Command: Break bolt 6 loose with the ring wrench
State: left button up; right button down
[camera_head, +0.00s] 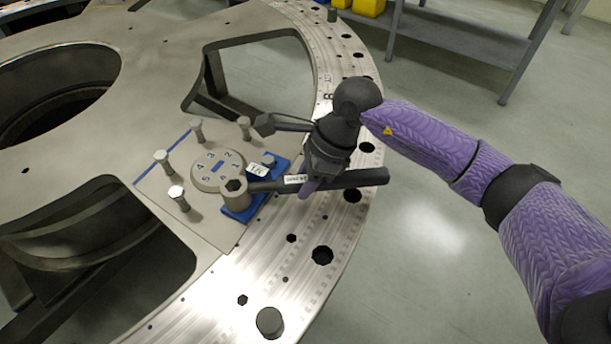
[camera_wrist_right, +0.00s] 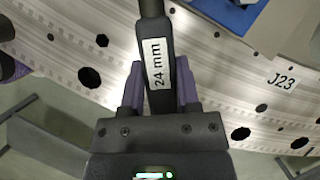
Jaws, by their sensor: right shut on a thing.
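My right gripper (camera_head: 312,182) is shut on the handle of the dark ring wrench (camera_head: 352,179), which lies roughly level over the plate's rim. Its 24 mm label (camera_wrist_right: 157,63) shows between the fingers in the right wrist view. The wrench's ring end (camera_head: 234,188) is at the place by numeral 6 on the round numbered disc (camera_head: 216,170). The ring's opening looks dark; I cannot tell how far it sits over bolt 6, which is hidden. Other bolts stand upright around the disc, such as one at the left (camera_head: 162,160) and one at the back (camera_head: 196,128). My left gripper is not in view.
A blue piece (camera_head: 240,213) lies under the ring end, with a small white tag (camera_head: 257,170) beside it. The turret plate (camera_head: 110,150) has large cut-outs and a drilled rim (camera_head: 300,250). A grey shelf (camera_head: 455,40) stands at the back right. Open floor lies right of the rim.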

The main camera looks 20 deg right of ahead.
jog(key=shift+r+p, duration=1.05)
jog(key=shift+r, duration=0.55)
